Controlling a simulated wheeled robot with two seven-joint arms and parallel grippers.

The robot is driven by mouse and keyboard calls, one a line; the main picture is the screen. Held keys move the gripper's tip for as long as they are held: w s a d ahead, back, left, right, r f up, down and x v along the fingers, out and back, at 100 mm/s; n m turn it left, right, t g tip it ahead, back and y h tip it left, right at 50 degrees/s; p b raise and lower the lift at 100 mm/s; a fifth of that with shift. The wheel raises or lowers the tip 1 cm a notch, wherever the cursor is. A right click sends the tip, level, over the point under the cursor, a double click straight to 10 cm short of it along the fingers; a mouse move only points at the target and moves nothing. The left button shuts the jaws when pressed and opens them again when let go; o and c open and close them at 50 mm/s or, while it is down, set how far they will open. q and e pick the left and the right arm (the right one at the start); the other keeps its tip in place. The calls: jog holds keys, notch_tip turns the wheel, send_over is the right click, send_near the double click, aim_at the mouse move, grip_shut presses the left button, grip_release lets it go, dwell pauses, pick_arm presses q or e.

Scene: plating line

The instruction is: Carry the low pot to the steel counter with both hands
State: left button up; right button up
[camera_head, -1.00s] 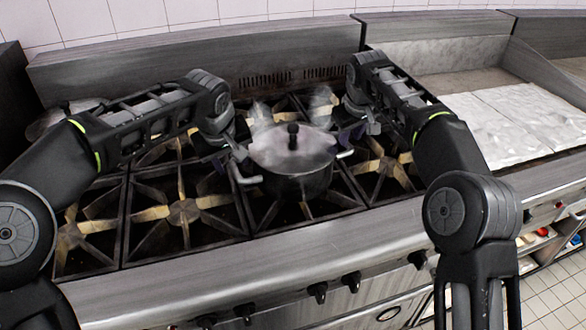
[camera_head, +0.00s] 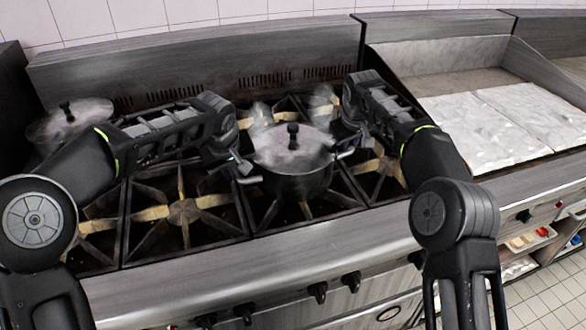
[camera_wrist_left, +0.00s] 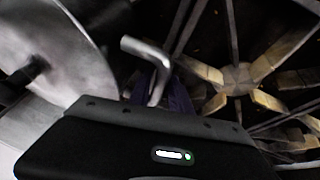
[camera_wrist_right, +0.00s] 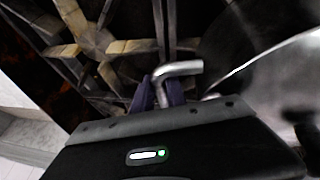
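The low pot (camera_head: 300,183) is dark, with a shiny lid, a black knob and a bent metal handle on each side. It stands on the stove grate in the head view. My left gripper (camera_head: 240,165) is at its left handle, which shows between purple fingers in the left wrist view (camera_wrist_left: 160,88). My right gripper (camera_head: 350,143) is at the right handle, which shows between its fingers in the right wrist view (camera_wrist_right: 159,92). I cannot tell whether either gripper is clamped. The steel counter cannot be singled out for certain.
Another lidded pot (camera_head: 70,120) stands at the back left of the stove. Steam rises behind the low pot. Empty burner grates (camera_head: 183,212) lie left of it. A griddle with pale sheets (camera_head: 520,125) is to the right. Knobs (camera_head: 318,292) line the stove's front.

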pick_arm(q)
jog(key=shift+c, duration=0.8)
pick_arm(e)
jog(key=shift+c, duration=0.7)
pick_arm(q)
grip_shut()
pick_arm(e)
jog(key=shift+d, duration=0.1)
grip_shut()
